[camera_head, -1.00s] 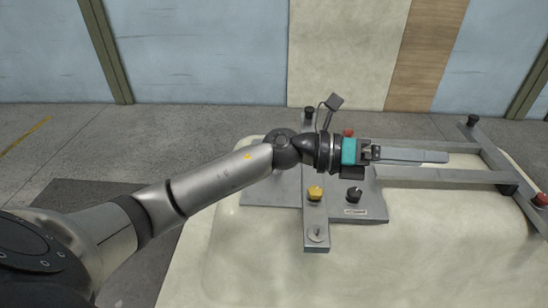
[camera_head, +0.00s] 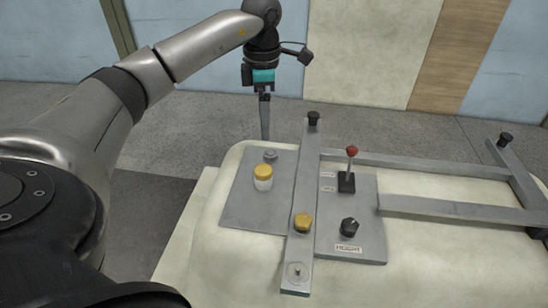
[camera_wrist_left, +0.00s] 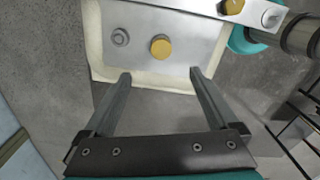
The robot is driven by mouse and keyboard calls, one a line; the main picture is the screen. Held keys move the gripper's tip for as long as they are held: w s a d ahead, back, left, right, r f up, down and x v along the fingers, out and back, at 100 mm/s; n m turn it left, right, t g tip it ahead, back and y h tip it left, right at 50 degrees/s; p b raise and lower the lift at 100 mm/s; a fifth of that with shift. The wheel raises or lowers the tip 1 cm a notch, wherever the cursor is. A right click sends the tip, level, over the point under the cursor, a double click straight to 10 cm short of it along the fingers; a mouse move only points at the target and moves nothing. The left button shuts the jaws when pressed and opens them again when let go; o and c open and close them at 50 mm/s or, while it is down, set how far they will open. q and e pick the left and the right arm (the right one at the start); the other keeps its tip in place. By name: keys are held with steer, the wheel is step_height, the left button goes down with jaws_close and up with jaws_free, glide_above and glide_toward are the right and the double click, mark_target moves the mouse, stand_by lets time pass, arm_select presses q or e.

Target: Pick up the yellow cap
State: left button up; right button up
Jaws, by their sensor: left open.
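My left gripper (camera_head: 265,137) points down behind the plate's far edge, above and apart from the cap. It also shows in the left wrist view (camera_wrist_left: 160,74), open with nothing between its fingers. My right gripper is not in view.
A second yellow knob (camera_head: 302,222) sits on the metal bar (camera_head: 307,165). A grey fitting (camera_head: 270,155) lies just behind the cap. A red-tipped lever (camera_head: 350,168) and a black knob (camera_head: 349,227) stand to the right. Metal rails (camera_head: 440,207) extend over the pale shell.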

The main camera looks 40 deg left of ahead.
arm_select(q)
steer(key=b, duration=0.1)
glide_above(264, 169)
step_height(264, 169, down, 6)
step_height(264, 169, down, 2)
steer(key=shift+s+d+f, duration=0.1)
steer(key=shift+d+f, duration=0.05)
steer(key=shift+f, duration=0.05)
steer(key=shift+f+b, duration=0.3)
steer(key=shift+f, duration=0.4)
step_height(264, 169, down, 5)
steer(key=shift+b, duration=0.6)
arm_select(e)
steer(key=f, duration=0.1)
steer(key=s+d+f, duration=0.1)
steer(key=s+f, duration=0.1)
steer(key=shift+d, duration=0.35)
